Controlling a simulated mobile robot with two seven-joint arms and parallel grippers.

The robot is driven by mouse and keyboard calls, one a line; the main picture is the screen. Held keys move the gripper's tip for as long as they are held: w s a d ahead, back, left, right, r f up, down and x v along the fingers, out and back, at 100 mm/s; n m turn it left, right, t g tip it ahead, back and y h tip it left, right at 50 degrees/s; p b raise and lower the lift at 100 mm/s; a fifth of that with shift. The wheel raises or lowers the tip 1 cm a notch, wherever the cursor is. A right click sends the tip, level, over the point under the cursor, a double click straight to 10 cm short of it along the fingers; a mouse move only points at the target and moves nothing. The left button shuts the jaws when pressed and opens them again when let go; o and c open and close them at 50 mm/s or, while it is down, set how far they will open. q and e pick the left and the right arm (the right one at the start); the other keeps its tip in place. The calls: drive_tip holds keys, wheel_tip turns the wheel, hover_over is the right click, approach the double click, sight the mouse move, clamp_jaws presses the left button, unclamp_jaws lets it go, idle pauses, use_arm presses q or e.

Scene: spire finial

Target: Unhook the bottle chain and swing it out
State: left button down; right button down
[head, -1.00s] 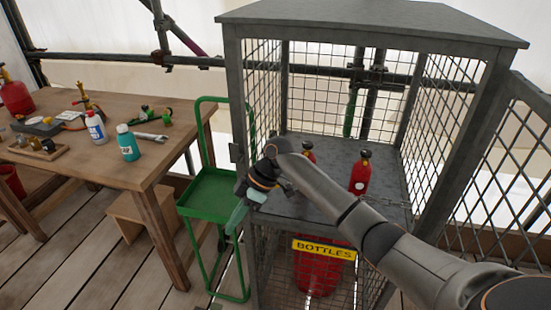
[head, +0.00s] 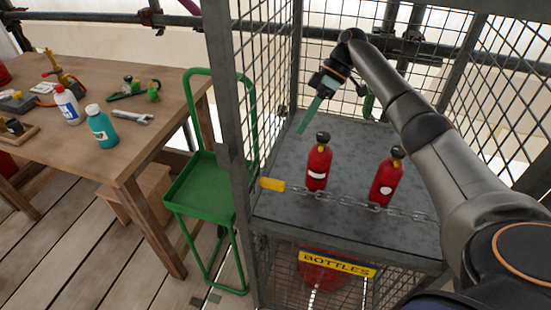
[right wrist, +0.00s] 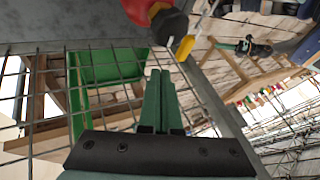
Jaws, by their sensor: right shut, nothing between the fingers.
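The chain (head: 345,201) runs across the front of the cage shelf, sagging slightly. Its left end meets a yellow tag (head: 272,184) by the left front post; the tag also shows in the right wrist view (right wrist: 185,47). Two red bottles stand upright behind the chain, a left one (head: 317,168) and a right one (head: 386,182). My right gripper (head: 301,130) is shut and empty, its green fingers pointing down above the shelf, up and behind the left bottle. It is apart from the chain. The fingers also show in the right wrist view (right wrist: 159,78). My left gripper is out of view.
The mesh cage (head: 225,110) has a grey shelf (head: 340,138) and a BOTTLES sign (head: 337,264) below. A green trolley (head: 205,190) stands left of it. A wooden workbench (head: 130,155) with bottles and tools is farther left. My right arm crosses the cage's right side.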

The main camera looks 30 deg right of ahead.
drive_tip(key=s+a+f+p, duration=0.1)
drive_tip(key=s+a+f, duration=0.1)
drive_tip(key=a+f, duration=0.5)
drive_tip(key=shift+s+a+f, duration=0.4)
drive_tip(key=shift+a, duration=0.5)
